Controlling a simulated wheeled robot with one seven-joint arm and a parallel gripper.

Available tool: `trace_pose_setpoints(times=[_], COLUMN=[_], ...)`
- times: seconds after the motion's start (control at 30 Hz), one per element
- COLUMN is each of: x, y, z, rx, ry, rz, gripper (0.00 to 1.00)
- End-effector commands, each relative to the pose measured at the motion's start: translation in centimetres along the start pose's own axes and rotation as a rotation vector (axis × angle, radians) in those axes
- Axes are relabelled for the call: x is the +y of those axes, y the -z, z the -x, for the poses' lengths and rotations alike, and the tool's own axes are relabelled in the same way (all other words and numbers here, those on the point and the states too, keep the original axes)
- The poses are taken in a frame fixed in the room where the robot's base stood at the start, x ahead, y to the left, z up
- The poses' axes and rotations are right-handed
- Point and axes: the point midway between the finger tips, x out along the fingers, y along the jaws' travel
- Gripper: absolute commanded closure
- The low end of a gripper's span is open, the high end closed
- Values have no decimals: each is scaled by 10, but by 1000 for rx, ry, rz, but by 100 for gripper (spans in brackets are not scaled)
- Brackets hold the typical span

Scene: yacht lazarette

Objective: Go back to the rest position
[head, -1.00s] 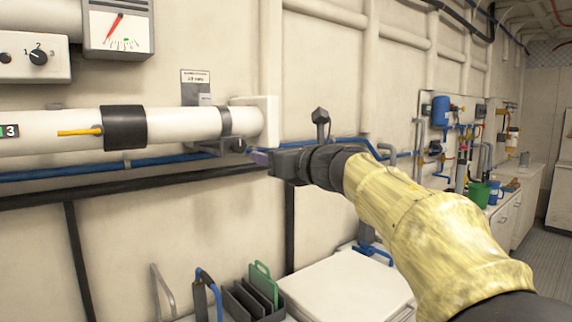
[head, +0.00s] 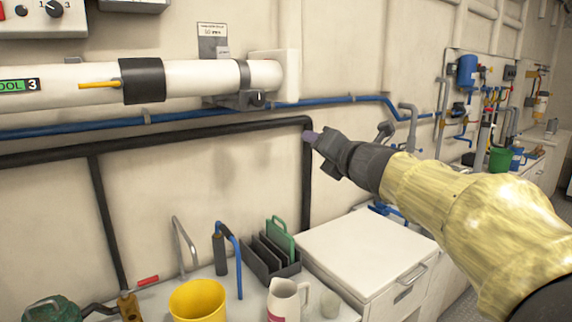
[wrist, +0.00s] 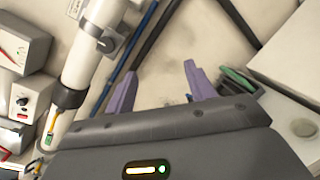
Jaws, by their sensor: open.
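My gripper (head: 312,138) is at the end of my yellow-sleeved arm, in front of the wall and right of the vertical black pipe's top bend in the head view. In the wrist view its two purple fingers (wrist: 160,90) stand apart with nothing between them. The gripper is open and empty. No part of it visibly touches the wall or the pipes.
A large white pipe (head: 190,77) and a blue pipe (head: 175,118) run along the wall. Below are a yellow bucket (head: 197,303), a white jug (head: 286,302), a dark rack (head: 268,262) and a white box-like cabinet (head: 350,245). A green bucket (head: 500,160) stands far right.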

Motion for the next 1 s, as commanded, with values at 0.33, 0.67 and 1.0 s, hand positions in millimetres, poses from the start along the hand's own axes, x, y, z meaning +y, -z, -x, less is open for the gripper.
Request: trace_pose_setpoints(times=[0.33, 0.67, 1.0], x=[-162, -243, -252], y=[118, 253, 340], z=[45, 149, 237], rx=[-170, -545, -962], ry=[530, 1062, 1437], rz=[-1114, -1865, -2223], gripper=[46, 46, 46])
